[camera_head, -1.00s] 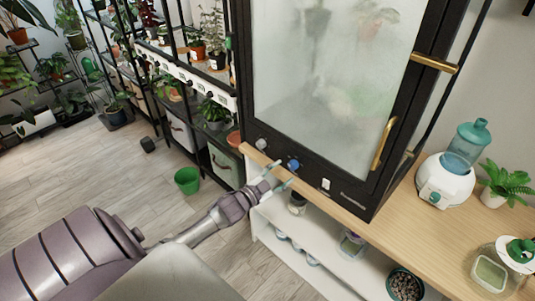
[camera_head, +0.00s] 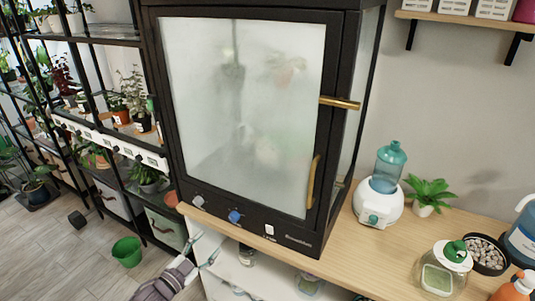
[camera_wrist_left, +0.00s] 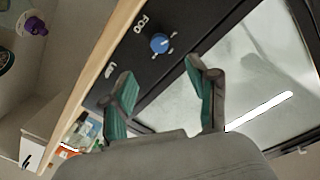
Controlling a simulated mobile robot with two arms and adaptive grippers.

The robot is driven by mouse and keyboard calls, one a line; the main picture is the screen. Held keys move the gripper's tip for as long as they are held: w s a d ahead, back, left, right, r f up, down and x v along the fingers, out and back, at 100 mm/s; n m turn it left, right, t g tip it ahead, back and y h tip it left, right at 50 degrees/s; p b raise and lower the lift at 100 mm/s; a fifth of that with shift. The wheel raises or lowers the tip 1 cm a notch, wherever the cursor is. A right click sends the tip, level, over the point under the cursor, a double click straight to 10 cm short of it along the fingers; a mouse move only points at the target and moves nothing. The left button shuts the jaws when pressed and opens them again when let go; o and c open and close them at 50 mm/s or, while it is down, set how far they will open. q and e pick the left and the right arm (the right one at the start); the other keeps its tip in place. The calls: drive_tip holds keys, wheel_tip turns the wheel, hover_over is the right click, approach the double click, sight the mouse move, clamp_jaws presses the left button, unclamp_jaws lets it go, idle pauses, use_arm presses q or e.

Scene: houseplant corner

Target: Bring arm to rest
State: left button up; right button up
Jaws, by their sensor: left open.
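My left gripper (camera_head: 203,250) is open and empty at the bottom of the head view, below and left of the blue knob (camera_head: 234,216) on the glass cabinet's black lower panel. Its two teal-padded fingers (camera_wrist_left: 157,78) spread apart in the left wrist view, with the blue knob (camera_wrist_left: 159,43) beyond them and nothing between them. The frosted glass cabinet (camera_head: 245,110) stands on a wooden counter, its door shut. My right gripper is not in view.
The wooden counter (camera_head: 365,255) holds a humidifier with a teal tank (camera_head: 383,185), a small potted plant (camera_head: 428,195) and a jar (camera_head: 443,270). A black plant shelf (camera_head: 110,40) stands left. A green bucket (camera_head: 127,251) sits on the floor near my arm.

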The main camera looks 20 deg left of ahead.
use_arm(q)
drive_tip(key=s+d+f+n+g+y, duration=0.15)
drive_tip(key=s+f+g, duration=0.25)
drive_tip(key=s+f, duration=0.7)
drive_tip(key=s+d+f+n+g+y, duration=0.1)
drive_tip(key=s+d+f+n+g, duration=0.2)
drive_tip(key=f, duration=1.5)
drive_tip(key=s+d+f+g, duration=0.3)
drive_tip(key=s+f, duration=0.1)
drive_tip(key=s, duration=0.5)
drive_tip(key=s+d+f+g, duration=0.3)
drive_tip(key=s+d+f, duration=0.1)
drive_tip(key=s, duration=0.5)
drive_tip(key=s+d+f+g, duration=0.3)
drive_tip(key=s+d+f, duration=0.1)
drive_tip(key=s, duration=0.5)
drive_tip(key=shift+f+n+g+h, duration=0.35)
drive_tip(key=shift+f+n, duration=0.1)
drive_tip(key=shift+f, duration=0.45)
drive_tip(key=shift+s, duration=0.1)
